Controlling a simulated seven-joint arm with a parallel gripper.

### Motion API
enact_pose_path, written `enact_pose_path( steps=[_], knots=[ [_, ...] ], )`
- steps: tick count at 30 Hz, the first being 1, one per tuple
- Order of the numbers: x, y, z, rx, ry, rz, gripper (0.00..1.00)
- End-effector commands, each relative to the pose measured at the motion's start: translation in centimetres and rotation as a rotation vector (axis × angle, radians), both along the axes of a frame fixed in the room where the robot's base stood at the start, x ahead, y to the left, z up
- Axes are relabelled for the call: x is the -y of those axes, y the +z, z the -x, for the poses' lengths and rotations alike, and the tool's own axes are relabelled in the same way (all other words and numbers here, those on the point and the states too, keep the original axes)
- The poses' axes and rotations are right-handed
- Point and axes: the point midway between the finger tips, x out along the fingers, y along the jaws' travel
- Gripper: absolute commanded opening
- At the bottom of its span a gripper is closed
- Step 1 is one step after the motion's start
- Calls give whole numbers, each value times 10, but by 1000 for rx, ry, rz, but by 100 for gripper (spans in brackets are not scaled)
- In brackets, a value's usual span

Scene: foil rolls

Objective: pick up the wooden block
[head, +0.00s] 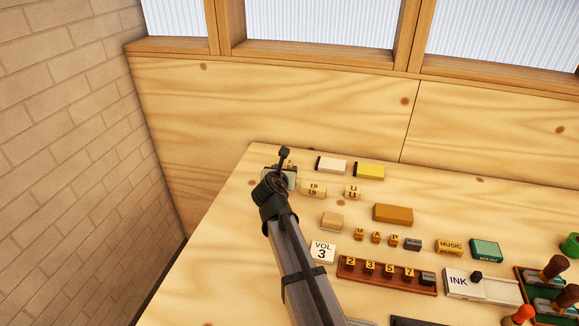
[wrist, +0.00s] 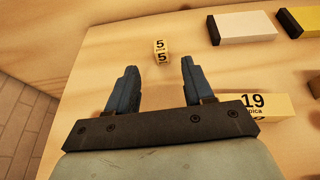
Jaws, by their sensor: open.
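Several blocks look wooden, and I cannot tell which one is meant. A small yellow block marked 5 (wrist: 161,52) lies on the table just beyond and between my fingertips in the wrist view. My gripper (wrist: 160,78) is open and empty, with its two dark blue fingers apart. In the head view my gripper (head: 283,166) is at the table's far left corner and mostly hides that block. A plain tan block (head: 332,221) and a larger brown block (head: 393,213) lie to the right of my arm, away from the gripper.
A block marked 19 (wrist: 265,106) is close to the right of my gripper. White (head: 331,165) and yellow (head: 369,171) dark-ended boxes lie along the back. A rack of numbered blocks (head: 385,282) stands nearer. Bare table surrounds the 5 block; a wall rises behind.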

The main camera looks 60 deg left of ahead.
Motion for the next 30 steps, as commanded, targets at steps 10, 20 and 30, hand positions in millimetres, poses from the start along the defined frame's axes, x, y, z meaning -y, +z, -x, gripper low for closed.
enact_pose_path(
  steps=[10,20,30],
  knots=[
    [-30,-15,-25,-2,0,-1,52],
    [-53,-24,-46,-2,0,-1,52],
    [-65,-32,-58,-2,1,-2,52]
  ],
)
